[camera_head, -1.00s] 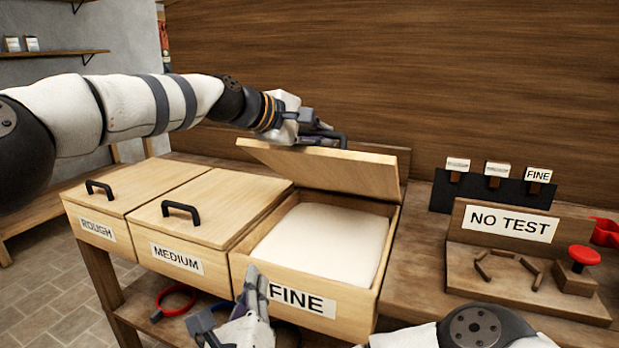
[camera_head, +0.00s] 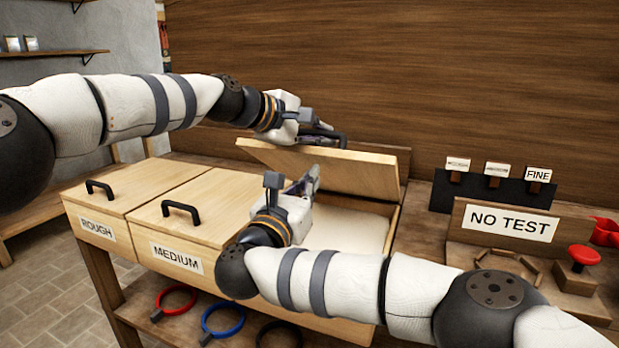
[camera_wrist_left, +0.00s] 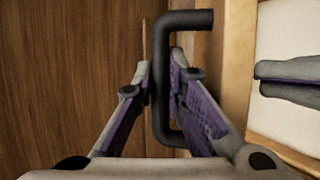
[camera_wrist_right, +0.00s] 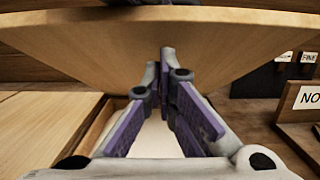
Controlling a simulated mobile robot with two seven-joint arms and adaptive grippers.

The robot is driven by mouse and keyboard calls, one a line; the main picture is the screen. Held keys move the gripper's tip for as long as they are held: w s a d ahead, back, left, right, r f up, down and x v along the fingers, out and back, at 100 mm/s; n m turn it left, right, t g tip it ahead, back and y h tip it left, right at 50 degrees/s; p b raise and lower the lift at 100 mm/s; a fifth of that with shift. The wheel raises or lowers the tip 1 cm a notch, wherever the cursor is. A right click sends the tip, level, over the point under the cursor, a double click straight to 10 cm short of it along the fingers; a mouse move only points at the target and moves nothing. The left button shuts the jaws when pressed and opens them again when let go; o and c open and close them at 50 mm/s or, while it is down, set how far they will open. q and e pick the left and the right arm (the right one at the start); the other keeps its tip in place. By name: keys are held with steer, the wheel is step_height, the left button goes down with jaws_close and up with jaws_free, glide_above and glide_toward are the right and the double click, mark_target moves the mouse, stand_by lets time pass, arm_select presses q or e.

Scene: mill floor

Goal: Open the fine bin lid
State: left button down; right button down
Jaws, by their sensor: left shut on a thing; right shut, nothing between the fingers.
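The fine bin's wooden lid (camera_head: 365,172) is tilted up, its rear edge near the back of the bin (camera_head: 395,228). My left gripper (camera_head: 322,134) is shut on the lid's black handle (camera_wrist_left: 187,20), which runs between its fingers in the left wrist view. My right gripper (camera_head: 310,182) is shut and empty. It is over the bin's opening, below the raised lid, whose underside (camera_wrist_right: 150,45) fills the upper part of the right wrist view. I cannot tell whether its fingertips touch the lid. White contents (camera_head: 345,228) show inside the bin. My right arm hides the bin's front label.
Closed medium (camera_head: 205,215) and rough (camera_head: 130,185) bins stand to the left. A NO TEST board (camera_head: 508,224) and red knob (camera_head: 584,257) stand right. A wooden wall rises behind.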

steer(key=shift+w+r, duration=0.2)
steer(key=shift+r, duration=0.05)
